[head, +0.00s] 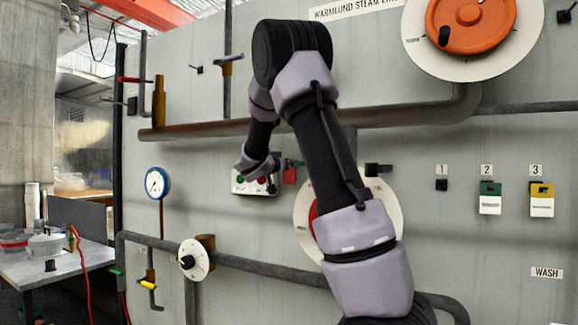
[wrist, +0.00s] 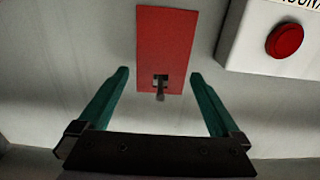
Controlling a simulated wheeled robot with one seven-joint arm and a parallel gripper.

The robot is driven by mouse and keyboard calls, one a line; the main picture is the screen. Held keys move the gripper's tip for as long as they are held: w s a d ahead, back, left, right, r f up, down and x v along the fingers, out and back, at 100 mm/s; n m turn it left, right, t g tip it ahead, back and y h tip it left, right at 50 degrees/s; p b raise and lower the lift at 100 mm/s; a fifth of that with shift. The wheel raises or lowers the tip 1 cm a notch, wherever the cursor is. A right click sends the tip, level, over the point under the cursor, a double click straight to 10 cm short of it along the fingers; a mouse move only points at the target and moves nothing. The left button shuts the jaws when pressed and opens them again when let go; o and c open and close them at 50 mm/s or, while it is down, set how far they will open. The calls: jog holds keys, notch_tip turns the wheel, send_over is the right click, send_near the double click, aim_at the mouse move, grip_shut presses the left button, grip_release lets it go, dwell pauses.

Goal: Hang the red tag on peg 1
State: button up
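The red tag (wrist: 164,45) is a flat red rectangle in the wrist view, with a square hole and a small dark peg through it. It also shows in the head view as a small red patch (head: 289,176) beside the control box, partly hidden by my arm. My gripper (wrist: 158,73) is open and empty, its two green fingers apart on either side of the tag's lower part in the picture. I cannot tell whether they touch it. Peg 1 (head: 441,185), under the label "1", is dark and bare.
Green-and-white tag (head: 490,198) hangs on peg 2 and a yellow-and-white tag (head: 541,200) on peg 3. A control box (head: 255,183) with buttons sits close to the red tag. Pipes (head: 310,121), a large orange wheel (head: 470,22) and a gauge (head: 156,183) stand out from the panel.

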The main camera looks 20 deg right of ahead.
jog(key=c, duration=1.5)
jog(key=shift+o, duration=0.2)
jog(key=shift+r, duration=0.2)
jog(key=shift+v, duration=1.7)
jog(key=v, duration=0.6)
